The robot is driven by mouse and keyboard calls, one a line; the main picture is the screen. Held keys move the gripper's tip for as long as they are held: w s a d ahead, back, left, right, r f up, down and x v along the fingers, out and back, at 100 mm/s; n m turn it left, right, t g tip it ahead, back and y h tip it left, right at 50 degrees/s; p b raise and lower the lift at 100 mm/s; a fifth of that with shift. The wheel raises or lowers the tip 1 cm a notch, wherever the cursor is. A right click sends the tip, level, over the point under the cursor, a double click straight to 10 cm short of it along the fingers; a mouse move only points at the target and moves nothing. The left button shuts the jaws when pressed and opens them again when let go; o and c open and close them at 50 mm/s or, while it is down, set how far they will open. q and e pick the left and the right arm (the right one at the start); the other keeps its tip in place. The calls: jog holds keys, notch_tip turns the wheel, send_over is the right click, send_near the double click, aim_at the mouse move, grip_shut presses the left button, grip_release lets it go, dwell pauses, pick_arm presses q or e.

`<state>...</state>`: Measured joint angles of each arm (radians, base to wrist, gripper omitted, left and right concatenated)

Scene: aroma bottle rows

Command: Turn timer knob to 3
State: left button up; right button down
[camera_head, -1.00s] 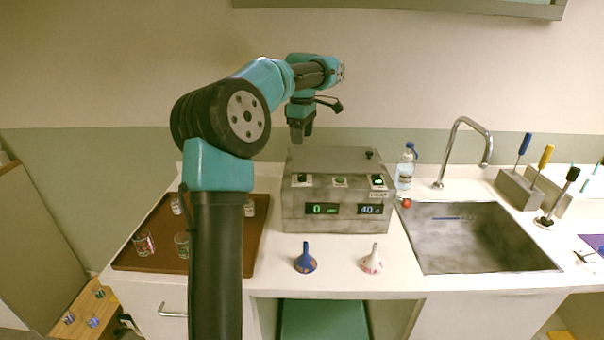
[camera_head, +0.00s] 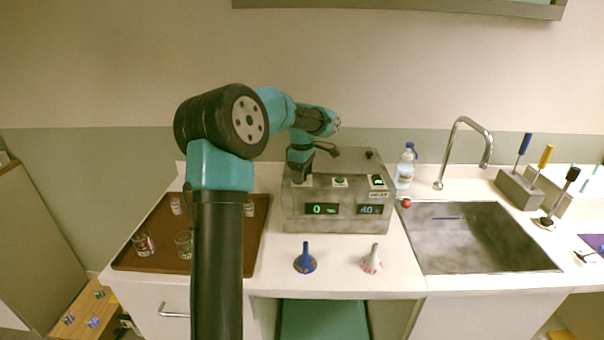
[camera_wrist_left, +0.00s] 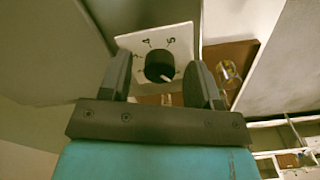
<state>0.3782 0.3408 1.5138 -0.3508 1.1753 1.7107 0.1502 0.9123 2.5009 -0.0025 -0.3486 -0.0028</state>
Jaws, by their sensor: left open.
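The timer knob (camera_wrist_left: 159,66) is a round black dial on a white plate (camera_wrist_left: 178,36) marked with numbers, 4 and 5 being readable. Its pale pointer mark faces the lower right in the wrist view. My left gripper (camera_wrist_left: 163,88) is open, with one finger on each side of the knob; contact cannot be told. In the head view the left gripper (camera_head: 299,178) is at the upper left of the grey machine (camera_head: 338,222) and hides the knob. The machine's left display (camera_head: 322,209) reads 0 and its right display (camera_head: 370,210) reads about 40. The right gripper is not seen.
A brown tray (camera_head: 215,263) with several small glasses lies left of the machine. A blue funnel (camera_head: 305,260) and a white patterned funnel (camera_head: 372,262) stand in front of it. A bottle (camera_head: 405,170) and a sink (camera_head: 470,240) are to its right.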

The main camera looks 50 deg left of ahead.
pick_arm(q)
jog(key=c, duration=0.9)
